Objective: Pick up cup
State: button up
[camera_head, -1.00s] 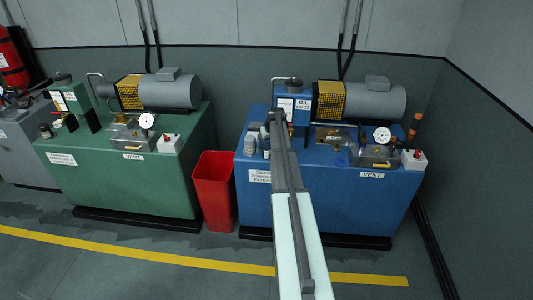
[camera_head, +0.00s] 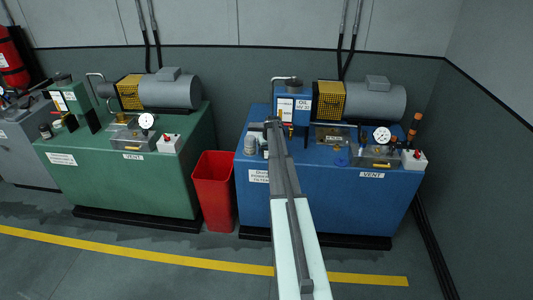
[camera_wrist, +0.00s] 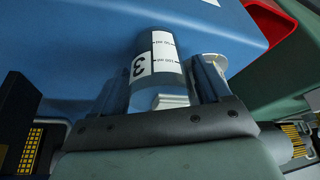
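The cup is a clear cylinder with a white scale label and a large "3" (camera_wrist: 142,66), close up in the wrist view. It lies between the two fingers of my gripper (camera_wrist: 163,75), one finger along each side. I cannot tell whether the fingers press on it or only surround it. In the head view my gripper (camera_head: 272,123) is over the left part of the blue console (camera_head: 320,200). The cup is not clearly seen there; the arm covers part of that area.
A pale round-topped container (camera_head: 250,145) stands at the console's left edge, left of my arm. A red bin (camera_head: 213,190) is on the floor between the blue and green consoles (camera_head: 130,180). A gauge (camera_head: 382,136), pipes and a motor (camera_head: 375,101) crowd the blue console.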

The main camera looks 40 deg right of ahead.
jog(key=c, duration=0.7)
jog(key=shift+r, duration=0.15)
